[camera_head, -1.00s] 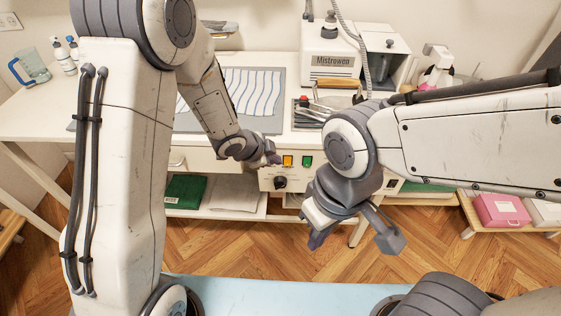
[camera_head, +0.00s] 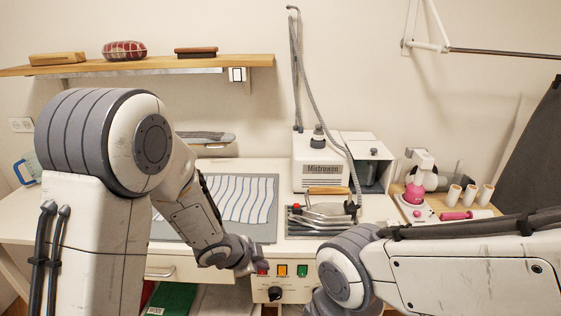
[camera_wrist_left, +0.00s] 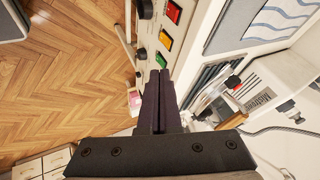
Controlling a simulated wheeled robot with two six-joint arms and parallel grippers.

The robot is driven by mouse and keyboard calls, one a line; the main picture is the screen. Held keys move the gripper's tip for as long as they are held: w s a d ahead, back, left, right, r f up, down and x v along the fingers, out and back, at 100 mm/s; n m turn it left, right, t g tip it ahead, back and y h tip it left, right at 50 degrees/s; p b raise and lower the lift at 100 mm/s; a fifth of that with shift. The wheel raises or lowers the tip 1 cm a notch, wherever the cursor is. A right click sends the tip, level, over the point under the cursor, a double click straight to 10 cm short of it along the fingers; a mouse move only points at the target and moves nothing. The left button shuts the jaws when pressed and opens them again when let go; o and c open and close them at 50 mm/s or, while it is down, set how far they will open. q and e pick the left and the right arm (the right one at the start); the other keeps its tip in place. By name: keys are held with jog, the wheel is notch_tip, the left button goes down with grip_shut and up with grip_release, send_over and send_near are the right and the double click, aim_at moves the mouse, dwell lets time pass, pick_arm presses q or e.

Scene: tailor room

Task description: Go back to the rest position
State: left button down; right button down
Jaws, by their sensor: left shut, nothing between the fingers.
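My left gripper (camera_head: 258,267) is in front of the control panel below the ironing table's top. In the left wrist view its two dark fingers (camera_wrist_left: 160,100) are pressed together with nothing between them. Beside them in that view is the panel with red (camera_wrist_left: 174,12), orange (camera_wrist_left: 166,39) and green (camera_wrist_left: 161,61) switches. I cannot tell whether the gripper touches the panel, but a gap seems to show. My right arm (camera_head: 470,270) comes in from the right. Its wrist runs off the bottom edge and its gripper is out of the picture.
The table holds a striped cloth on a grey mat (camera_head: 268,232), an iron (camera_head: 322,216) and a white Mistrowen steam unit (camera_head: 320,172). Thread cones (camera_head: 470,195) and a pink-and-white machine (camera_head: 417,190) stand right. A wooden shelf (camera_head: 200,65) is above. Wooden floor (camera_wrist_left: 65,90) lies open.

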pick_arm(q)
jog(key=s+r+n+g+y, duration=0.1)
jog(key=s+r+n+g, duration=0.2)
jog(key=s, duration=1)
jog(key=s+d+r+n+g+y, duration=0.1)
jog(key=s+r+n, duration=0.4)
jog(key=s, duration=0.9)
notch_tip(320, 180, up, 2)
jog(key=shift+d+r+g+y, duration=0.25)
jog(key=shift+g+y, duration=0.35)
jog(key=shift+g, duration=0.3)
